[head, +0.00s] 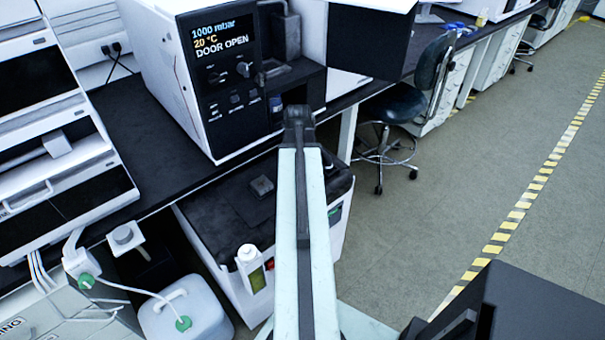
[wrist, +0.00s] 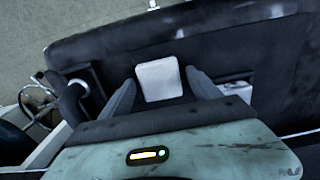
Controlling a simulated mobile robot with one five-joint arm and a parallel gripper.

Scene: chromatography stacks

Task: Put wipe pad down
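The wipe pad (wrist: 159,80) is a white, roughly square piece with rounded corners in the wrist view. A dark surface with a raised rim (wrist: 260,45) lies behind and below the pad. I cannot tell whether the pad touches that surface. In the head view, my own arm hides the fingers and pad; the arm's far end (head: 299,113) is near the front of the white instrument.
The white instrument (head: 172,62) reads "DOOR OPEN" on the black bench (head: 150,140). A stool (head: 395,105) stands to the right. Floor (head: 450,180) beyond is clear.

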